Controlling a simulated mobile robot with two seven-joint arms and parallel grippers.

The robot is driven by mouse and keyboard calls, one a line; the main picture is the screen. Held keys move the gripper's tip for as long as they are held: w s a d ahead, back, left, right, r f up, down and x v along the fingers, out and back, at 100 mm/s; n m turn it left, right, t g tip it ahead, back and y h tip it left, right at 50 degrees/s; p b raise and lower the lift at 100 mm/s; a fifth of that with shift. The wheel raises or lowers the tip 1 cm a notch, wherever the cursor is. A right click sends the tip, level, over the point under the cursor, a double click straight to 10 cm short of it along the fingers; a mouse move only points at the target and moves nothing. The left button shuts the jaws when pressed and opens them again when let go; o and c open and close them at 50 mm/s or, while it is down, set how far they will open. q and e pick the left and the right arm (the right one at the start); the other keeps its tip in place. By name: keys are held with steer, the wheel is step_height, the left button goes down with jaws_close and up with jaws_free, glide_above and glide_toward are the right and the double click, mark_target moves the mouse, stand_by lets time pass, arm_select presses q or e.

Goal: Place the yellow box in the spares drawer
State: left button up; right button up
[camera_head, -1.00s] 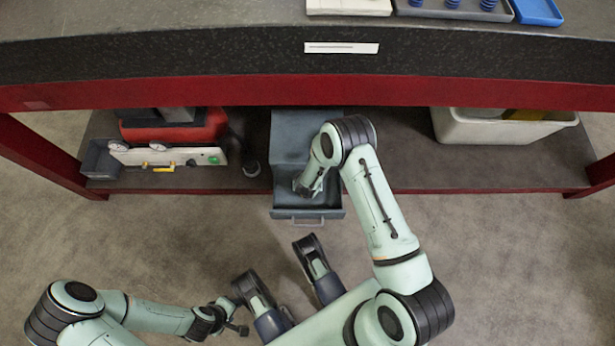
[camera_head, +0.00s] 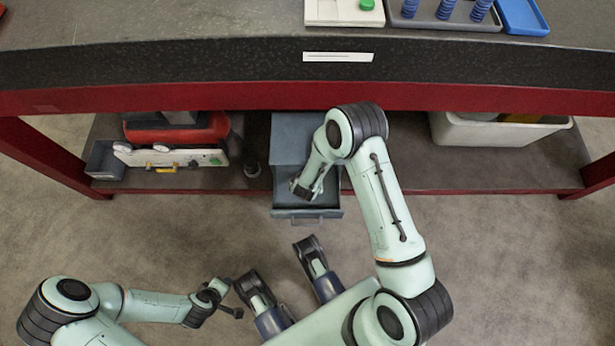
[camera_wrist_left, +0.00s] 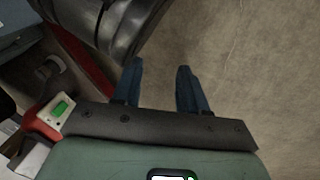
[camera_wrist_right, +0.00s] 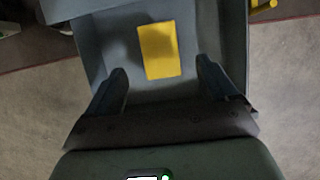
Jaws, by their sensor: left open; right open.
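The yellow box (camera_wrist_right: 159,50) lies inside the grey-blue open drawer, seen in the right wrist view. The drawer (camera_head: 307,212) is pulled out under the bench in the head view; its inner wall (camera_wrist_right: 92,50) shows in the right wrist view. My right gripper (camera_head: 301,190) is over the drawer. Its fingers (camera_wrist_right: 162,85) are open, apart from the box, which lies ahead of the gap between them. In the head view the box is hidden. My left gripper (camera_head: 233,298) is open and empty, away from the drawer at the lower left; its fingers (camera_wrist_left: 160,85) show bare floor between them.
A white bin (camera_head: 490,132) stands on the right. The bench's red beam (camera_head: 430,92) runs above the drawer. Floor in front is clear.

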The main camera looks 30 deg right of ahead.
arm_select(q)
steer(key=shift+w+d+r+t+p, duration=0.15)
steer(key=shift+w+r+t+p, duration=0.15)
steer(key=shift+w+r, duration=0.6)
arm_select(e)
steer(key=shift+v, duration=1.55)
arm_select(q)
steer(key=shift+f, duration=0.1)
